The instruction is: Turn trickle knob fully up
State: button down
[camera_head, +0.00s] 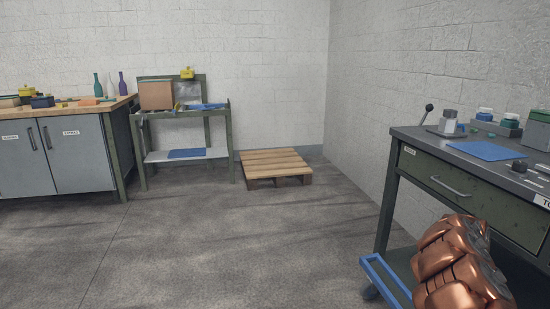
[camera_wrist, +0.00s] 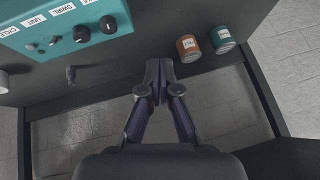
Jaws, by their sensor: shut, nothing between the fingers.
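A teal control panel (camera_wrist: 40,45) lies at the upper left of the wrist view, with a row of small controls. A round black knob (camera_wrist: 108,24) sits at its right end, under a label cut off by the frame edge that ends in "LE". I cannot read that label in full. A second black knob (camera_wrist: 81,33) is beside it, under the label "SWIRL". My gripper (camera_wrist: 157,78) is shut and empty, to the right of and below the end knob, apart from it. The gripper is out of the head view.
An orange can (camera_wrist: 188,48) and a teal can (camera_wrist: 222,38) stand just right of my fingertips. A grey post (camera_wrist: 70,75) stands below the panel. In the head view, a dark bench (camera_head: 400,150) is at right, and a pallet (camera_head: 275,165) lies on open floor.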

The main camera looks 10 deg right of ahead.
jog(key=s+f+b, duration=0.2)
jog(key=f, duration=0.1)
jog(key=s+d+f+n+g+b, duration=0.1)
jog(key=s+f+b, duration=0.1)
jog(key=f, duration=0.1)
jog(key=s+d+f+g+b, duration=0.1)
jog(key=s+f+b, duration=0.1)
jog(key=s+f, duration=0.1)
jog(key=shift+f+n+y, duration=0.2)
jog(key=shift+n+y, duration=0.1)
jog(key=shift+f, duration=1.25)
jog(key=shift+d, duration=0.15)
jog(key=shift+w+p, duration=0.15)
jog(key=shift+p, duration=0.2)
jog(key=shift+w+p, duration=0.3)
jog(key=shift+w, duration=0.2)
jog(key=shift+w, duration=0.45)
